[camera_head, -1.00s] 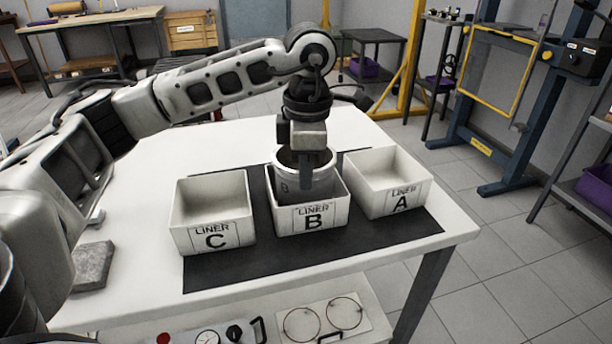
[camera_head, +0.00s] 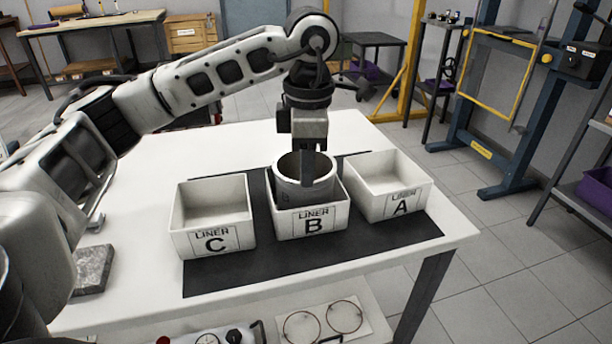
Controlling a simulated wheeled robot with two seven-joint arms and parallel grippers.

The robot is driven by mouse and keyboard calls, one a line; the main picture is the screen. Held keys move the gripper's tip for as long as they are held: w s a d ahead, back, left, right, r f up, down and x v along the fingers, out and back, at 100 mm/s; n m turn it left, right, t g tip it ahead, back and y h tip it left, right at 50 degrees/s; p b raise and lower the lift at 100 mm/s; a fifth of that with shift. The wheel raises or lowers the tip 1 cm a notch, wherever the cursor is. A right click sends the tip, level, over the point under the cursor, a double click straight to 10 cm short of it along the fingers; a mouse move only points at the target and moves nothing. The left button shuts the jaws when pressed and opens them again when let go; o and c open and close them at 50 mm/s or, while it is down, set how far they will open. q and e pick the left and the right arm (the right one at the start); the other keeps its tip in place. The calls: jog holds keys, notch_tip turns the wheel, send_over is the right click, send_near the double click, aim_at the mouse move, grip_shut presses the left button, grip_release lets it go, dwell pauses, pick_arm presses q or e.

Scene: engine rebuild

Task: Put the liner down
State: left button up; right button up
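The liner, a pale grey open cylinder (camera_head: 289,189), stands upright in the white bin marked LINER B (camera_head: 283,226). Its top part rises above the bin's rim; its lower part is hidden by the bin's front wall. My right gripper is not in view.
Bin C (camera_head: 182,240) stands to the left and bin A (camera_head: 420,205) to the right, both looking empty. All sit on a black mat (camera_head: 330,262) on the white table (camera_head: 140,275). A grey block (camera_head: 93,269) lies at the left. The table behind the bins is clear.

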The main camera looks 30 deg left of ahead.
pick_arm(q)
notch_tip(320, 180, up, 9)
jog(key=p, duration=0.1)
jog(key=shift+f+p, duration=0.2)
jog(key=shift+p, duration=0.1)
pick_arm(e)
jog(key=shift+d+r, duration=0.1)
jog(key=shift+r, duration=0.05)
pick_arm(q)
jog(key=shift+d, duration=0.15)
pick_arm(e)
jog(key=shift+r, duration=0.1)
